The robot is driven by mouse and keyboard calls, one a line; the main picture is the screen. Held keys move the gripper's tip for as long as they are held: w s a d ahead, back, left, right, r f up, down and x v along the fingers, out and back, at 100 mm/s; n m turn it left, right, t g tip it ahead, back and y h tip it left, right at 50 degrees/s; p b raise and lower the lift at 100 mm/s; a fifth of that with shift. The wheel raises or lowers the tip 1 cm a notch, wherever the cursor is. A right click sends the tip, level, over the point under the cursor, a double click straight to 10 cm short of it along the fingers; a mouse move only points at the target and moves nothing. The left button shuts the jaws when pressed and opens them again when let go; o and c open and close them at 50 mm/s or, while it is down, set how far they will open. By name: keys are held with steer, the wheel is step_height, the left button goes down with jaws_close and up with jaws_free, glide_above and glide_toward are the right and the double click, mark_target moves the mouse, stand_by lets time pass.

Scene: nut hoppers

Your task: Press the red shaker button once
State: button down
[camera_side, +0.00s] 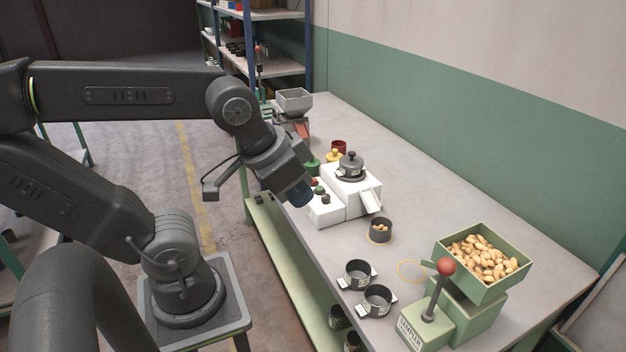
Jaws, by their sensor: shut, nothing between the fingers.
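The white shaker unit (353,178) stands on the bench with a round dark metal pot (350,165) on its top. My gripper (299,194) points downward at the bench's near edge, just left of the box. It is shut and empty. In this view its dark blue tip overlaps the box's left edge, and I cannot tell if it touches it.
A dark cup with nuts (380,230) and two empty metal cups (377,300) stand nearer the camera. A red-knobbed lever (446,268) rises beside a green hopper of nuts (440,252). A grey hopper (294,101) stands at the far end. The bench's right side is clear.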

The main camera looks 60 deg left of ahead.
steer(key=w+a+f+n+t+h, duration=0.1)
steer(key=w+a+n+h, duration=0.1)
steer(key=w+a+n, duration=0.6)
steer(key=w+a+f+n+t+h, duration=0.1)
steer(key=w+a+n, duration=0.5)
steer(key=w, duration=0.4)
steer(key=a+f+n+y, duration=0.1)
steer(key=a+f+n, duration=0.2)
steer(key=a, duration=0.4)
steer(key=a+f+n+t+y, duration=0.1)
steer(key=a+f+n, duration=0.2)
steer(key=a+n, duration=0.3)
steer(key=a+f+n+y, duration=0.2)
steer(key=a+n, duration=0.3)
steer(key=a, duration=0.3)
steer(key=shift+w+a+f+t, duration=0.3)
steer(key=shift+w+f, duration=0.15)
steer(key=shift+f, duration=0.35)
steer(key=shift+f, duration=4.4)
